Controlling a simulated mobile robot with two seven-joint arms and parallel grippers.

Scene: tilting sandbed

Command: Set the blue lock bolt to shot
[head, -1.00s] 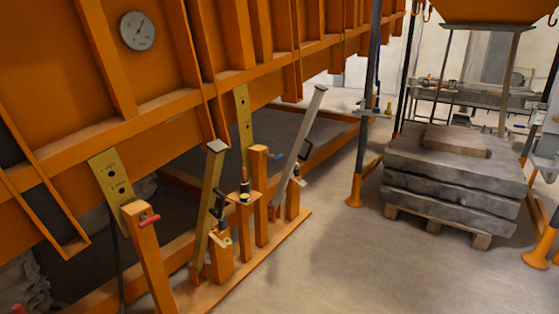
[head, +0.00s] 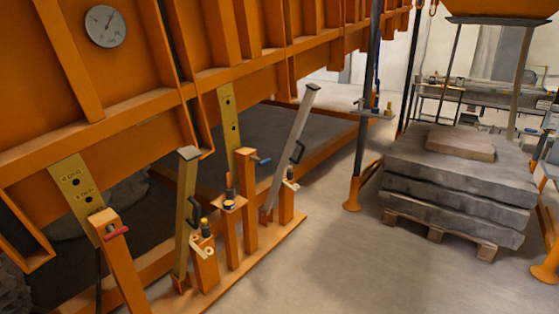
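The blue lock bolt (head: 263,161) sticks out to the right from the top of an orange post (head: 246,195), beside an upright brass plate with holes (head: 229,120). Its far end and whether it sits in a hole are hidden by the post. A similar red bolt (head: 117,232) is on a nearer orange post, beside another brass plate (head: 76,190). Neither of my grippers is in view.
A brass-coloured lever (head: 187,215) and a grey lever (head: 293,150) stand near the posts on an orange base rail. The orange sandbed hangs above. Grey slabs (head: 455,195) on a pallet stand right. The concrete floor between is clear.

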